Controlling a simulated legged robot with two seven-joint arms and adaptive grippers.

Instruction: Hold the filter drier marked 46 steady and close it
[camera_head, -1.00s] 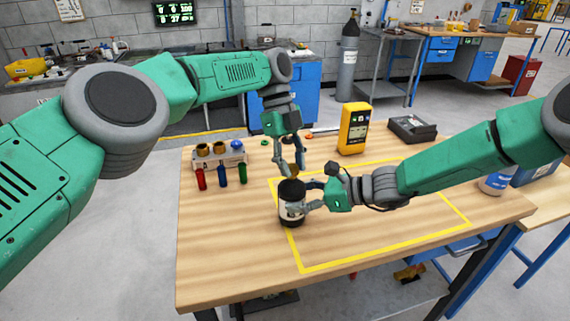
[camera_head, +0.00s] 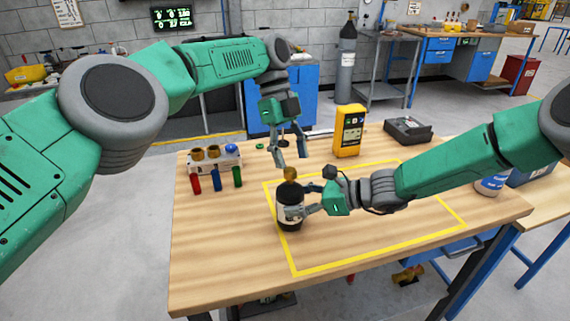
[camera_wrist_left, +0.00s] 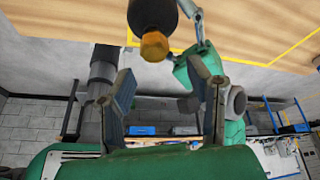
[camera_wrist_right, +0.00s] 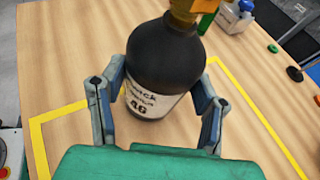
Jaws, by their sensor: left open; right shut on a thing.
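The filter drier (camera_head: 290,218) is a dark upright cylinder with a pale label, standing on the table at the yellow outline's left edge. The label reads 46 in the right wrist view (camera_wrist_right: 150,82). A brass cap (camera_head: 291,174) sits on its top; it also shows in the left wrist view (camera_wrist_left: 154,46). My right gripper (camera_head: 304,203) is shut on the drier's body from the right, with a finger on each side. My left gripper (camera_head: 290,163) is open and empty, above and behind the cap, apart from it. Whether the cap is fully seated, I cannot tell.
A rack (camera_head: 214,161) with two brass caps and a blue one stands at the back left, with red, blue and green pieces before it. A yellow meter (camera_head: 348,131) and a dark device (camera_head: 408,130) stand at the back. The table's front is clear.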

